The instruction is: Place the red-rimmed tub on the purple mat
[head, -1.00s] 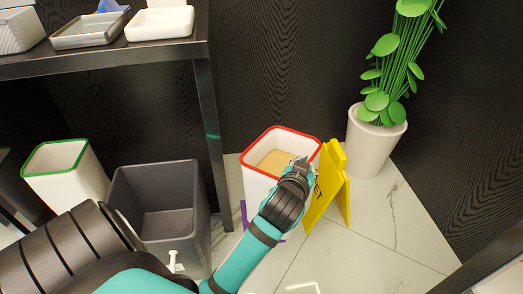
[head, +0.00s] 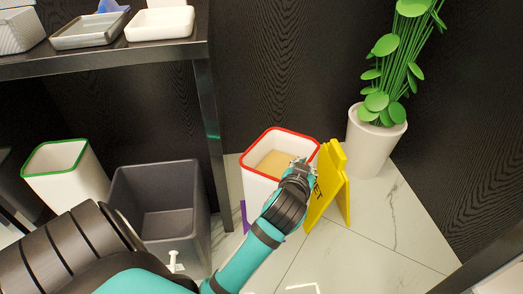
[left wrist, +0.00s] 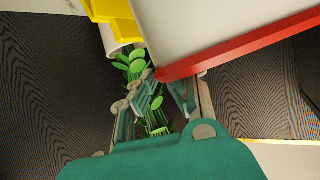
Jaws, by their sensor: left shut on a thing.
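The red-rimmed tub (head: 258,188) is white, with a tan inside, and stands upright near the wall. My left gripper (head: 302,168) is at its right front edge, shut on the rim. In the left wrist view the tub's red rim (left wrist: 240,48) crosses the top right, against the gripper (left wrist: 160,90). The purple mat (head: 243,214) shows only as slivers at the tub's lower left and beside my arm. The tub and my arm hide the rest. I cannot tell whether the tub's base touches the mat. My right gripper is not in view.
A yellow wet-floor sign (head: 327,190) stands close right of the tub, with a potted plant (head: 372,145) behind it. A dark grey bin (head: 160,200) and a green-rimmed tub (head: 70,178) stand left. A table leg (head: 210,130) is near. Tiled floor at right front is clear.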

